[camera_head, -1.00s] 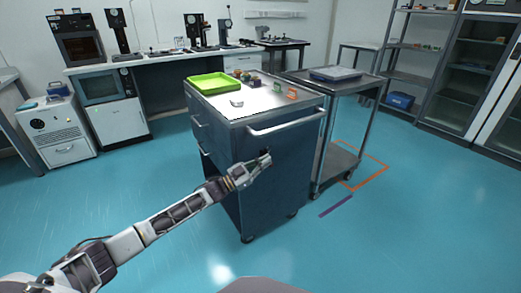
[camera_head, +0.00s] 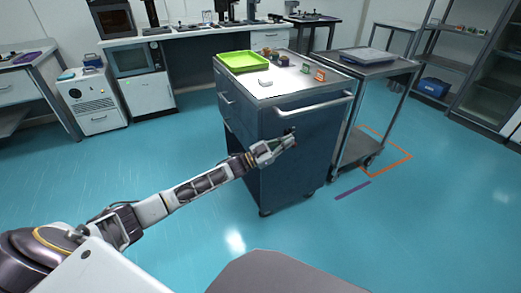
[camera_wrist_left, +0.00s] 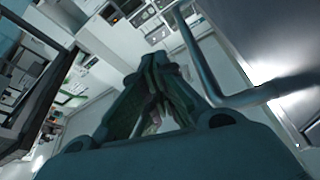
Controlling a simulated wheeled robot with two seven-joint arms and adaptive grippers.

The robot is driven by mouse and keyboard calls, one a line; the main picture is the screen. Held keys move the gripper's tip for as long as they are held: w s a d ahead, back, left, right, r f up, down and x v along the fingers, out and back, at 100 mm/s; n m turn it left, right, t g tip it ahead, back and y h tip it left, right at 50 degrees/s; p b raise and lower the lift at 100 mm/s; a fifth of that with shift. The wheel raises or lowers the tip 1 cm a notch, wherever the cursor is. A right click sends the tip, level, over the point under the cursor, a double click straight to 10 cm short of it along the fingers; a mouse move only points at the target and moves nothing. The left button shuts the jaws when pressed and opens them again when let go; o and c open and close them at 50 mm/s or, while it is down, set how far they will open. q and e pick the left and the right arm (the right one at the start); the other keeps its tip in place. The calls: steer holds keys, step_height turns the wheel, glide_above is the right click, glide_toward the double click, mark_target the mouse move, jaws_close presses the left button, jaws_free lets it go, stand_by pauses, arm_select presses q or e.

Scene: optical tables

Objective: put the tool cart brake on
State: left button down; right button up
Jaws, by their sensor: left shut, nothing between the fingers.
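The tool cart (camera_head: 295,160) is a dark blue-grey cabinet on casters with a pale top and a bar handle (camera_head: 312,105) on its near side. My left gripper (camera_head: 292,138) is shut and empty, in front of the cart's near panel and below the handle. Whether it touches the panel I cannot tell. In the left wrist view the shut fingers (camera_wrist_left: 155,85) point up, with the handle bar (camera_wrist_left: 205,75) beside them at the right. A small dark part at the fingertips on the panel is too small to make out. My right gripper is not in view.
A green tray (camera_head: 243,62) and small items lie on the cart top. A grey trolley (camera_head: 372,65) stands close on the right, by an orange floor outline (camera_head: 398,165) and a purple strip (camera_head: 352,190). The floor in front is clear.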

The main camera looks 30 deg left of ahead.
arm_select(q)
steer(key=a+p+v, duration=0.1)
steer(key=p+v, duration=0.1)
steer(key=v, duration=0.7)
steer(key=shift+a+r, duration=0.2)
steer(key=shift+a, duration=0.15)
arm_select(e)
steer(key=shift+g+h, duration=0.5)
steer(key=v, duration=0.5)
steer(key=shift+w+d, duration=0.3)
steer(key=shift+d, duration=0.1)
arm_select(q)
steer(key=shift+w, duration=0.15)
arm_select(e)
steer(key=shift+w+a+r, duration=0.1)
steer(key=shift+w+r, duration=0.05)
arm_select(q)
steer(key=shift+d, duration=0.1)
